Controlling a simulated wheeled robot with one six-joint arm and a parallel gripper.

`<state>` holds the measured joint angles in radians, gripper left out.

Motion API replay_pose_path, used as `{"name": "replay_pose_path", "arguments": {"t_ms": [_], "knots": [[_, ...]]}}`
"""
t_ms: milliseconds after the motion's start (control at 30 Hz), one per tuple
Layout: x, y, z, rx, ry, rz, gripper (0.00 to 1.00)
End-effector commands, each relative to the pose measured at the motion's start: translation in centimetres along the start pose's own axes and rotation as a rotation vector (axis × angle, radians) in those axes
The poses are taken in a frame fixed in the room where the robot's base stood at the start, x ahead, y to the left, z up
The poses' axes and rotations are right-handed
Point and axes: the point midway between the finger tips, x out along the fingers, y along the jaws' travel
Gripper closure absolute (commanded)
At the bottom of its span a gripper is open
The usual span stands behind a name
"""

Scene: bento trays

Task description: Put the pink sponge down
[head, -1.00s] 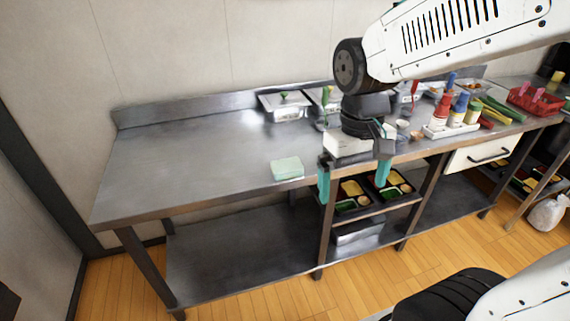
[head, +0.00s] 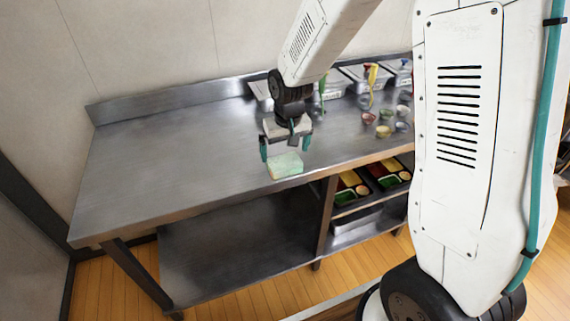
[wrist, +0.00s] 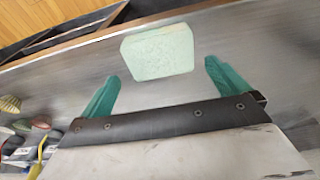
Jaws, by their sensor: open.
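I see no pink sponge in any view. A pale green, block-shaped sponge (head: 285,166) lies on the steel counter (head: 180,150) near its front edge. It also shows in the wrist view (wrist: 158,52), beyond and between the two teal fingers. My gripper (head: 285,147) is open and empty, its teal fingers spread apart just behind and above the sponge in the head view. In the wrist view my gripper (wrist: 161,72) has a clear gap between its fingertips, and the sponge looks apart from both fingers.
Small bowls (head: 383,131), bottles and steel containers stand on the counter to the right. Black trays with food (head: 350,190) sit on a shelf below. The left part of the counter is bare. A wall (head: 150,50) stands behind.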

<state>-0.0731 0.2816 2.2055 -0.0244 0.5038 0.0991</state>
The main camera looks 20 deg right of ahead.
Motion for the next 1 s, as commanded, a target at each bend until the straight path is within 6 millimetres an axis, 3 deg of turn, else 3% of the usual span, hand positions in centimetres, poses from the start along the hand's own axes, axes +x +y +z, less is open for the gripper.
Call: {"name": "replay_pose_path", "arguments": {"t_ms": [300, 600, 733, 1000], "knots": [[4.4, 0.0, 0.6, 0.001, -0.003, 0.001, 0.0], [4.8, 0.1, 0.6, 0.003, -0.001, 0.001, 0.0], [4.8, 0.2, 0.6, 0.004, -0.001, 0.001, 0.35], [4.8, 0.2, 0.6, 0.004, -0.001, 0.001, 0.39]]}}
